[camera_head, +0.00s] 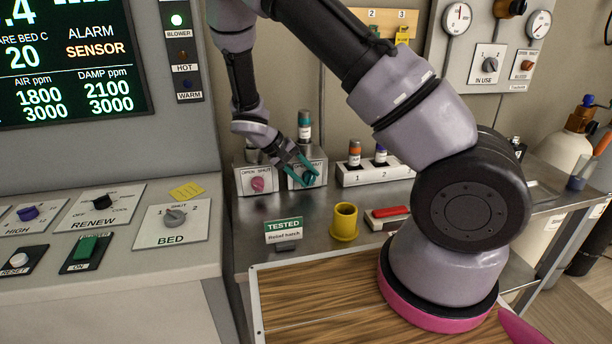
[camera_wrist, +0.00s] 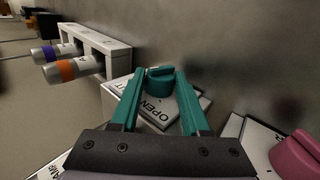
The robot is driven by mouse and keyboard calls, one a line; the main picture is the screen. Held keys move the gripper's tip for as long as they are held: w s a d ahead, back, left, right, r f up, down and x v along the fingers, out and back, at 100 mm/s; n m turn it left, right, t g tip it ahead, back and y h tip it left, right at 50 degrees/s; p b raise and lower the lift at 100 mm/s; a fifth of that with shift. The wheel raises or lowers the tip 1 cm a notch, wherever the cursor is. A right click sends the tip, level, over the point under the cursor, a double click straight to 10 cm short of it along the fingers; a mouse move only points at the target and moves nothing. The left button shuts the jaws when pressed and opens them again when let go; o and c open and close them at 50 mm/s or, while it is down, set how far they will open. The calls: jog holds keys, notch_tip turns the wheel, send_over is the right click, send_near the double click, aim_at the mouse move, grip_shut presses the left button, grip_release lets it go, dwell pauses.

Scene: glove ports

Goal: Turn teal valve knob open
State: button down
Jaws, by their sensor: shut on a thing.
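The teal valve knob (camera_wrist: 159,82) sits on a white plate with an OPEN label (camera_wrist: 158,112), on a grey block. My gripper (camera_wrist: 160,88) has teal fingers, one on each side of the knob, shut on its grip. In the head view my gripper (camera_head: 303,173) reaches down to the front of the right-hand valve block (camera_head: 318,162), and its fingers largely hide the knob there. The exact angle of the knob against its label is hard to read.
A pink valve knob (camera_head: 258,184) on a like block stands just left; it also shows in the wrist view (camera_wrist: 298,155). A rack with orange-banded (camera_head: 355,154) and purple-banded (camera_head: 380,154) cylinders stands right. A yellow cup (camera_head: 344,222) and a TESTED sign (camera_head: 284,229) stand in front.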

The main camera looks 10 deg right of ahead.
jog(key=shift+c, duration=2)
grip_release()
jog(key=v, duration=1.1)
